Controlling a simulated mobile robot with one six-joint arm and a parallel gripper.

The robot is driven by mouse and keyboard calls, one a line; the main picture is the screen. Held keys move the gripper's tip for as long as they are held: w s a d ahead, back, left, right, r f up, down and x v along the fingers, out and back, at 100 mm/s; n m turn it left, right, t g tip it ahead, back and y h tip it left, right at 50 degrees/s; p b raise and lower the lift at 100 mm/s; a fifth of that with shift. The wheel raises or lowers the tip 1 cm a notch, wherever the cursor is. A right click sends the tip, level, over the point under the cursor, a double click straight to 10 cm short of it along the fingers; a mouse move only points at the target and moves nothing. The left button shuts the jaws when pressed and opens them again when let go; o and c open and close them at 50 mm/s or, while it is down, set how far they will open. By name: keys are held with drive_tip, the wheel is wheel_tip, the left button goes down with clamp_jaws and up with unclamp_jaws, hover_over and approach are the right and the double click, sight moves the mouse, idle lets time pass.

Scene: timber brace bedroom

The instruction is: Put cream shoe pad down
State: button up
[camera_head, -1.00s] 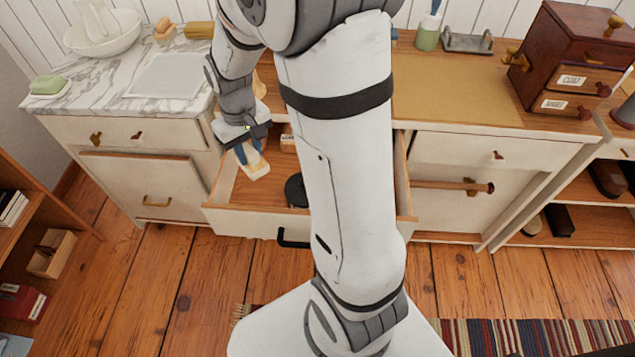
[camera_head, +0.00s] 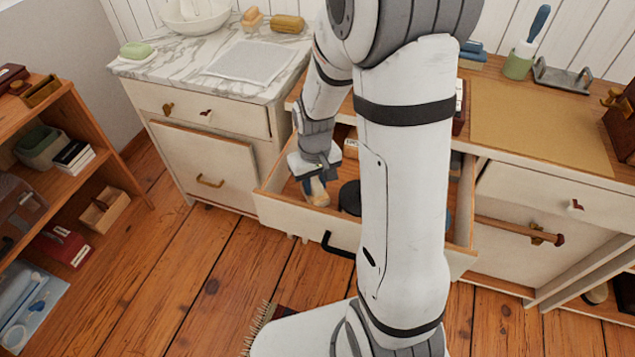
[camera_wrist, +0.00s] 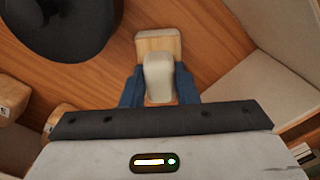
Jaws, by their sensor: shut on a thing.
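The cream shoe pad (camera_head: 317,193) is a small block with a pale wooden part and a cream part. In the wrist view the pad (camera_wrist: 158,66) is held between my two blue fingers. My gripper (camera_head: 312,184) is shut on it, inside the outline of the open drawer (camera_head: 300,228), near its left front corner. In the wrist view my gripper (camera_wrist: 159,88) is over the wooden drawer floor. I cannot tell whether the pad touches that floor.
A black round object (camera_head: 349,198) lies in the drawer to the right of the pad; it also shows in the wrist view (camera_wrist: 75,35). A bare wooden strip lies between them. The drawer walls (camera_wrist: 260,100) are close by. A shelf unit (camera_head: 75,180) stands at left.

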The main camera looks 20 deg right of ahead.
sight(315, 183)
drive_tip(key=shift+r, duration=0.1)
drive_tip(key=o, duration=0.6)
drive_tip(key=shift+f, duration=0.2)
drive_tip(key=o, duration=0.4)
drive_tip(key=shift+o, duration=0.2)
drive_tip(key=shift+r, duration=0.1)
wheel_tip(315, 183, up, 12)
drive_tip(key=p, duration=0.2)
drive_tip(key=shift+r, duration=0.1)
